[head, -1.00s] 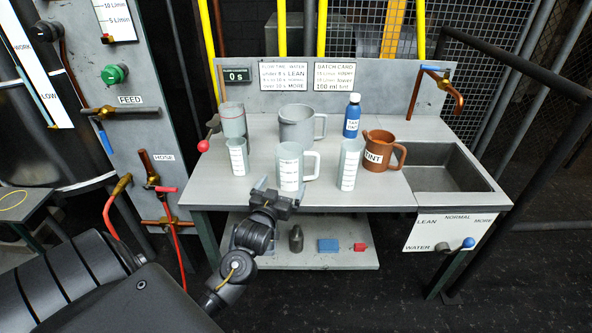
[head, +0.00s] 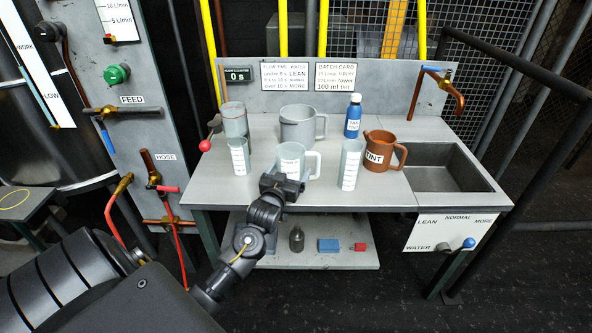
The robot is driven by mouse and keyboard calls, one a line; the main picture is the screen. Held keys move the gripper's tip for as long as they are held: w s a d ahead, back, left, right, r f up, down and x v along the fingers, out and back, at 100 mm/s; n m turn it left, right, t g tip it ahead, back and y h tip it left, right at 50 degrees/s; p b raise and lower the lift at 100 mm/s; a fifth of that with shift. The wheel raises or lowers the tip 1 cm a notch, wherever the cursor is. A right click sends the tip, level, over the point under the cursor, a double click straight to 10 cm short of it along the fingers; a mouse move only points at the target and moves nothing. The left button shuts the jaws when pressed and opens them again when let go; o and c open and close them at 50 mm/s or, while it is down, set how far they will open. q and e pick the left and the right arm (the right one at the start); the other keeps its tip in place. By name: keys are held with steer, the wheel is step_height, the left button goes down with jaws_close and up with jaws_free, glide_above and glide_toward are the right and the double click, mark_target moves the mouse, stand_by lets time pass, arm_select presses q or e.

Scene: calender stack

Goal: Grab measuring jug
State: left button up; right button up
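The measuring jug (head: 290,154), clear with printed markings and a handle on its right, stands upright near the front middle of the bench. My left gripper (head: 281,181) is at the front of the jug and covers its lower part. Its fingers are hard to make out against the jug, so I cannot tell whether they are open or shut, or touching it. My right gripper is not in view.
A clear beaker (head: 239,158) stands left of the jug, and a tall clear cylinder (head: 350,168) right of it. A grey jug (head: 297,128) is behind. A brown TINT jug (head: 379,154), blue bottle (head: 353,118) and sink (head: 447,176) are farther right.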

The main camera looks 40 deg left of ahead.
arm_select(q)
steer(key=c, duration=0.7)
steer(key=shift+c, duration=0.6)
steer(key=shift+r, duration=0.15)
